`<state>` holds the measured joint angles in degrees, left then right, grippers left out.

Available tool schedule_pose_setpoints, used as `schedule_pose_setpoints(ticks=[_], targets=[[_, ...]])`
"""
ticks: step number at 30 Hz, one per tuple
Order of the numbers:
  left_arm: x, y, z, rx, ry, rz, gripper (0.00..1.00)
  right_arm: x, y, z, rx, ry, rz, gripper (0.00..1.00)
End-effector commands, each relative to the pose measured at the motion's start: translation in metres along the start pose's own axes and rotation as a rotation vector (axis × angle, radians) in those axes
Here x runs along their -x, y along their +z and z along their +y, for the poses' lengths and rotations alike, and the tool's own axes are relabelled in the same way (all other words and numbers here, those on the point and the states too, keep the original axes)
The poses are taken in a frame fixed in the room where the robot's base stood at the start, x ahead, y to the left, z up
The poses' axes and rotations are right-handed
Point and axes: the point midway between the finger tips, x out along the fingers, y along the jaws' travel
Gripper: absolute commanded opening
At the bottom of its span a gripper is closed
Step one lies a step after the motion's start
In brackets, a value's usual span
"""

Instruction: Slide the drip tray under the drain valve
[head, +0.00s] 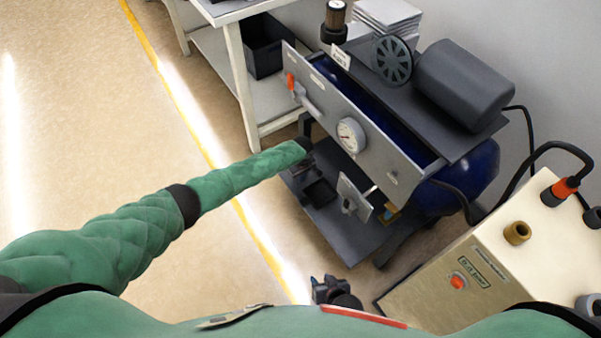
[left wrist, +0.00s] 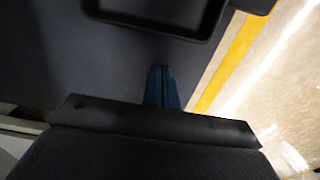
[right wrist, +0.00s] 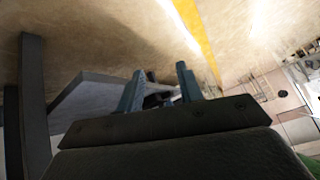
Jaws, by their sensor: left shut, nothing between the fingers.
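The drip tray (head: 319,192) is a small, shallow black tray on the dark base plate below the compressor. Its rim also shows at the top of the left wrist view (left wrist: 150,29). My left gripper (head: 304,166) is shut and empty, low over the base plate beside the tray. Its fingertips (left wrist: 161,70) point at the tray with a small gap in the picture; contact is not visible. A small metal fitting by an upright light plate (head: 354,197), right of the tray, may be the drain valve. My right gripper (head: 330,288) is open and empty; its fingers (right wrist: 160,82) stand apart.
The compressor's grey panel (head: 335,105) with gauge and orange-handled lever overhangs the base plate. A beige cabinet (head: 470,275) stands at the lower right. A white bench (head: 238,75) with a black bin stands behind. Open floor lies left, beyond a yellow line.

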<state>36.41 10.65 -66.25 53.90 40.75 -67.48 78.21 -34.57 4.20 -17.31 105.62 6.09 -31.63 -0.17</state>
Motion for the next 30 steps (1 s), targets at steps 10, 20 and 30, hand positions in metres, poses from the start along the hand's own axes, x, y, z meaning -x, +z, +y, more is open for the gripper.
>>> schedule_pose_setpoints(ticks=[10, 20, 30], targets=[[0.001, 0.029, -0.001, -0.002, -0.001, 0.0, 0.0, 0.004, -0.003, -0.002, 0.0, -0.001, -0.002, 0.36], [0.001, 0.033, -0.001, -0.001, 0.0, 0.0, 0.0, 0.004, -0.003, -0.001, 0.0, 0.0, -0.002, 0.36], [0.009, 0.041, 0.005, -0.001, 0.009, 0.0, 0.0, 0.034, -0.04, -0.008, 0.004, -0.005, -0.031, 0.36]])
